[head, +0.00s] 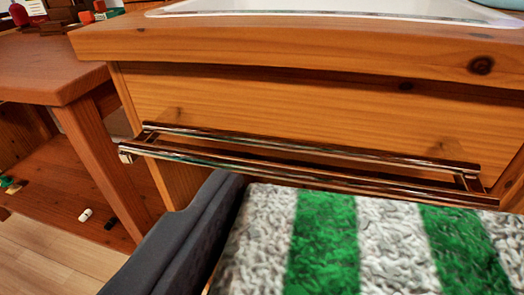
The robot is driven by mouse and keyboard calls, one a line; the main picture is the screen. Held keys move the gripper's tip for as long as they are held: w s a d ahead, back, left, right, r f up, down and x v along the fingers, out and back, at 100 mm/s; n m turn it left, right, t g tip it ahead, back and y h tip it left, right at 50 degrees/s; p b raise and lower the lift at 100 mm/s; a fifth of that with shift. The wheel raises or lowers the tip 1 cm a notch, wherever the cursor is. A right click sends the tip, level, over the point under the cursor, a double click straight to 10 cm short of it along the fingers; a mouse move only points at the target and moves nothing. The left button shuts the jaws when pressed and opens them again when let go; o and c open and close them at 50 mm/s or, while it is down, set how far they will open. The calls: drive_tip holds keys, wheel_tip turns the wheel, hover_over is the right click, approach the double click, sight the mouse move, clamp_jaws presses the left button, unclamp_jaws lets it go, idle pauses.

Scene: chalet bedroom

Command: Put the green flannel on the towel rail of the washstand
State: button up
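The green flannel (325,243), striped green and white with a rough looped weave, fills the lower right close to the camera. A dark grey finger of my gripper (190,235) lies along its left side, its tip against the flannel's far left corner. The other finger is not visible. The flannel appears held in front of the washstand (300,104). The towel rail (320,174), two polished metal bars joined at their ends, crosses the washstand's front. The flannel's far edge shows just below the front bar; I cannot tell whether they touch.
A white basin (350,9) is on the washstand top. To the left stands a wooden table (50,68) with small coloured objects at the back. Small white and black items (86,214) lie on its lower shelf. Light floorboards (50,262) show at lower left.

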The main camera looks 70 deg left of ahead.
sight(231, 240)
drive_tip(key=w+a+f+b, duration=0.2)
drive_tip(key=a, duration=0.5)
drive_tip(key=w+a+f+b, duration=0.2)
drive_tip(key=a+b, duration=0.1)
drive_tip(key=a, duration=0.4)
drive_tip(key=shift+a+f, duration=0.25)
drive_tip(key=shift+f, duration=0.15)
drive_tip(key=shift+f, duration=0.1)
drive_tip(key=o, duration=0.6)
drive_tip(key=p+v, duration=0.2)
drive_tip(key=v, duration=1)
